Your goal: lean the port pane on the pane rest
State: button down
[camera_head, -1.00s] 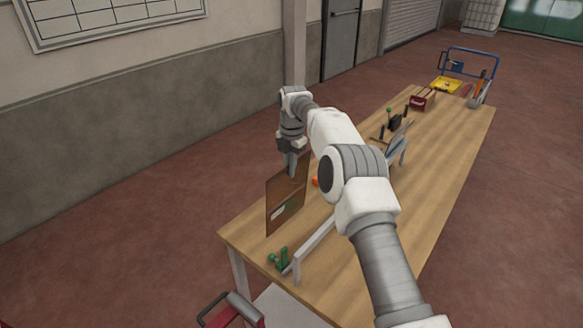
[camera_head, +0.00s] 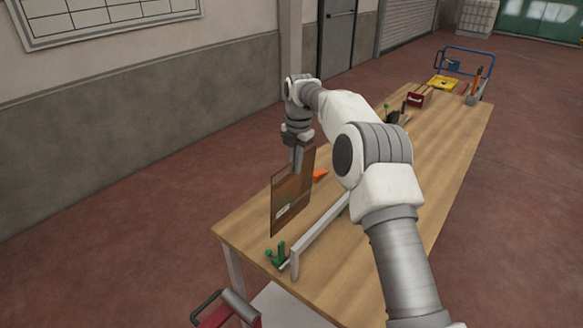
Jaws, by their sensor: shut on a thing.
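A brown, see-through pane (camera_head: 288,198) with a small pale label is held upright over the near left part of the table. My gripper (camera_head: 297,168) is shut on its upper edge from above. A pale grey rail on legs (camera_head: 318,236), which looks like the pane rest, stands just right of the pane; my arm hides its far end. The pane is apart from the rail in the picture. I cannot tell whether the pane's lower edge touches the table.
The wooden table (camera_head: 450,145) has a green item (camera_head: 277,255) at its near end and an orange item (camera_head: 320,175) behind the pane. Farther back are a red item (camera_head: 418,98) and a grey holder (camera_head: 474,97). A blue-framed cart (camera_head: 466,62) stands beyond.

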jog(key=shift+s+d+f+b, duration=0.75)
jog(key=shift+s+d+b, duration=1.7)
jog(key=shift+d+b, duration=1.3)
jog(key=shift+w+a+f+b, duration=0.15)
jog(key=shift+f+b, duration=0.35)
jog(key=shift+f, duration=0.7)
jog(key=shift+a+f+b, duration=0.15)
jog(key=shift+f+b, duration=0.3)
jog(key=shift+f, duration=1.25)
jog(key=c, duration=0.9)
grip_release()
jog(key=shift+c, duration=0.2)
jog(key=shift+f, duration=0.1)
